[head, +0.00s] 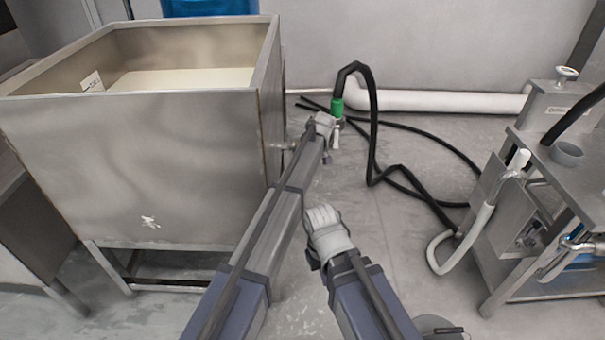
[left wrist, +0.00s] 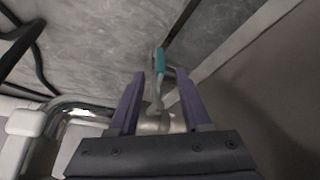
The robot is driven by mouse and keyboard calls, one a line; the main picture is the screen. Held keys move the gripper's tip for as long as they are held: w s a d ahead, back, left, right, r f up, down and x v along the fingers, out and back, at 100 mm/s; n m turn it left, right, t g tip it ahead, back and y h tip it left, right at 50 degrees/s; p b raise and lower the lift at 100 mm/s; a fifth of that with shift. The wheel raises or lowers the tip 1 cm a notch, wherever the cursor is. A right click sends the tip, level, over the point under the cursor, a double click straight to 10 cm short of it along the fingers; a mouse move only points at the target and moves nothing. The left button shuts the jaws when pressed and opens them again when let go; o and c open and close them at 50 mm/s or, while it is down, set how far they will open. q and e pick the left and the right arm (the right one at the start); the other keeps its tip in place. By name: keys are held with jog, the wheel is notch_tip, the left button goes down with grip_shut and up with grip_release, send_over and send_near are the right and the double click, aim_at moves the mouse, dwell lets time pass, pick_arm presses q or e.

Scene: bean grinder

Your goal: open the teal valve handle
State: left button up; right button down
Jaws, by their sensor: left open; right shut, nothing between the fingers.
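The teal valve handle (left wrist: 160,61) shows in the left wrist view, a small lever with a metal stem on a pale metal valve body (left wrist: 154,122). My left gripper (left wrist: 161,74) is open, with its two purple fingers on either side of the stem. I cannot tell whether either finger touches it. My right gripper (head: 322,214) is shut and empty, lower and nearer, apart from the valve.
The large steel tank (head: 140,160) stands at the left. A steel machine table (head: 575,180) stands at the right. Open floor (head: 405,225) lies between.

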pick_arm(q)
jog(key=b+x, duration=0.4)
jog(key=x, duration=0.2)
jog(key=shift+b, duration=0.3)
grip_shut()
dwell(1.1)
